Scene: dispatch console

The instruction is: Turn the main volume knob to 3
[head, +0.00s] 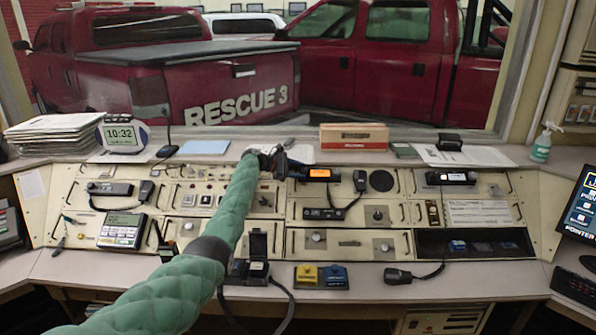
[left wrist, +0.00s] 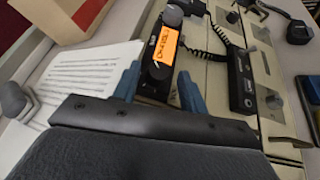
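My left gripper (head: 284,168) is at the left end of a black radio (head: 320,174) with an orange display on the console's upper panel. In the left wrist view the blue fingertips (left wrist: 161,70) stand apart, one on each side of the near end of the radio (left wrist: 164,52). The dark part between them is partly hidden, and I cannot tell whether they touch it. A round black knob (left wrist: 172,15) shows at the radio's far end. Other knobs are on the panels, at lower middle (head: 318,237) and right of it (head: 378,215). No readable label marks the main volume knob. My right gripper is not in view.
A corded microphone (head: 359,182) hangs right of the radio; its coiled cord also shows in the left wrist view (left wrist: 208,37). A cardboard box (head: 353,137) and papers (left wrist: 85,85) lie behind. Metal handles line the panels.

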